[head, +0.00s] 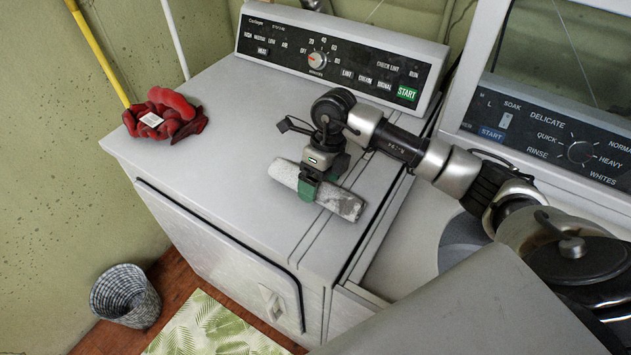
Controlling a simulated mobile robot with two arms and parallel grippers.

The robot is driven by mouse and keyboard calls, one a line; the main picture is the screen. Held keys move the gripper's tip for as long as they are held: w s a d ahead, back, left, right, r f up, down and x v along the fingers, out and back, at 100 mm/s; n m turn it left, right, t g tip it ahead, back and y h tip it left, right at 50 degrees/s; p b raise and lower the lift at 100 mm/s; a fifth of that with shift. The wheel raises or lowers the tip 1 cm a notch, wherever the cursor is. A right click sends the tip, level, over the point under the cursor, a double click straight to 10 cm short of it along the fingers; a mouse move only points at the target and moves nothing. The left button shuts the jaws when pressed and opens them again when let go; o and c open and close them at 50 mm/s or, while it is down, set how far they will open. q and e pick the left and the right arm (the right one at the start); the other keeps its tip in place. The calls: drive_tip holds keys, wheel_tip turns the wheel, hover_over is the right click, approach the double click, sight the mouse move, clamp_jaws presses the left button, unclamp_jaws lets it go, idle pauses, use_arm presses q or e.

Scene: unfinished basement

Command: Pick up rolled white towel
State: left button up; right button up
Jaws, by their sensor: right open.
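The rolled white towel (341,202) lies on top of the dryer, near its front right edge. It is whitish-grey with a rough, mottled right end. My right gripper (309,189) is directly over the middle of the roll, with its green-tipped fingers pointing down around it. The fingers are open and hide part of the roll's middle. I cannot tell whether a finger touches it. My left gripper is not in the head view.
Red gloves (165,115) lie at the dryer top's left corner. The dryer (240,130) has a raised control panel behind. A washer panel (560,140) stands right. A woven basket (125,296) and leaf-pattern mat (212,328) are on the floor. The dryer top's middle is clear.

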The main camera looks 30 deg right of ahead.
drive_tip(key=shift+a+f, duration=0.1)
drive_tip(key=shift+f, duration=0.25)
drive_tip(key=c, duration=1.1)
drive_tip(key=shift+o, duration=0.2)
drive_tip(key=shift+r, duration=0.1)
